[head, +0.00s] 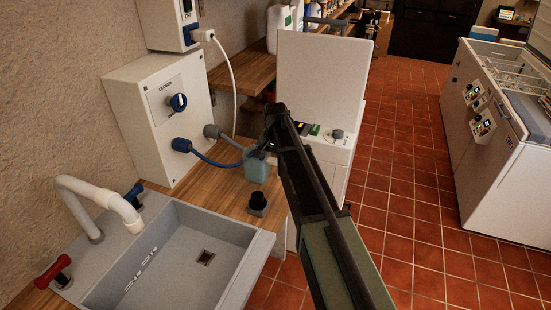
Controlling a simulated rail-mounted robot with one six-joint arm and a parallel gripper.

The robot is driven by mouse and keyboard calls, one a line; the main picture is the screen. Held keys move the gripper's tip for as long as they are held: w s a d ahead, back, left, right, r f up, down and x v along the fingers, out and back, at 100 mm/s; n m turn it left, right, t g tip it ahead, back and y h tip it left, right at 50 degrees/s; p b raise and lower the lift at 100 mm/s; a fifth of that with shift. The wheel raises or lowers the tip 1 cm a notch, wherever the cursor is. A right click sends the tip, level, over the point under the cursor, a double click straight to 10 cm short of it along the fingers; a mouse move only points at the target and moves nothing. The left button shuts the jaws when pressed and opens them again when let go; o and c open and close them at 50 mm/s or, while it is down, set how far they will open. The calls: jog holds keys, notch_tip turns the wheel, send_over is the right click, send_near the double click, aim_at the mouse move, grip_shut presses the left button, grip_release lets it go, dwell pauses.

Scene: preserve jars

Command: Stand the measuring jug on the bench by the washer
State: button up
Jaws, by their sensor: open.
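A blue-green translucent vessel, which looks like the measuring jug (257,170), is upright over the wooden bench (222,190) between the sink and a white machine with a raised lid, likely the washer (322,75). The jug appears to rest on the bench, but I cannot be sure its base touches. My gripper (267,146) is open at the jug's top edge. The dark arm hides part of the view behind it, and I cannot tell whether the fingers touch the jug.
A small black object (257,203) stands on the bench in front of the jug. A grey sink (180,265) with a white tap (100,195) is at the lower left. A white control box (160,115) with blue and grey hoses stands behind. Tiled floor lies right.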

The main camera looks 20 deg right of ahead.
notch_tip(320, 180, up, 10)
jog(key=p, duration=0.8)
jog(key=s+a+n, duration=0.2)
jog(key=s+n, duration=0.1)
jog(key=s, duration=1.1)
jog(key=s+a+n, duration=0.3)
jog(key=s+n, duration=0.1)
jog(key=s, duration=1)
jog(key=shift+a+f+n, duration=0.25)
jog(key=shift+a+n, duration=0.05)
jog(key=shift+a, duration=0.05)
